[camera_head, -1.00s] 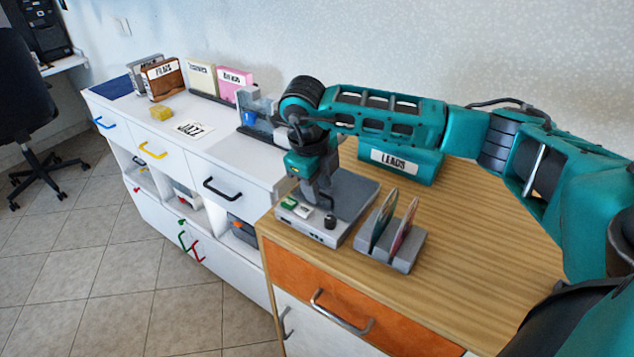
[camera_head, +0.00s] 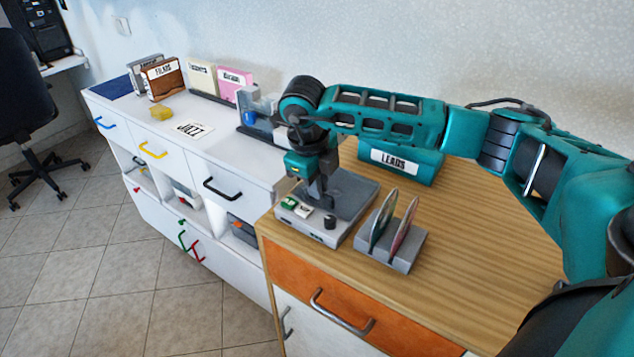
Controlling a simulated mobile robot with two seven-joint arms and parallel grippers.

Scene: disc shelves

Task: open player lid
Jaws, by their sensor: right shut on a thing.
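The grey disc player (camera_head: 315,232) stands at the left end of the wooden top, with a green button, a pale button and a dark knob on its front part. Its darker flat lid (camera_head: 360,190) lies at the back and looks down. My right gripper (camera_head: 325,204) points downward over the player and is shut at the lid's front edge. Its fingers hide most of the spot where they grip. My left gripper is not in view.
A grey rack (camera_head: 402,255) with two discs stands close to the right of the player. A teal box labelled LEADS (camera_head: 402,162) stands behind, under my right arm. A white cabinet (camera_head: 240,150) adjoins on the left.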

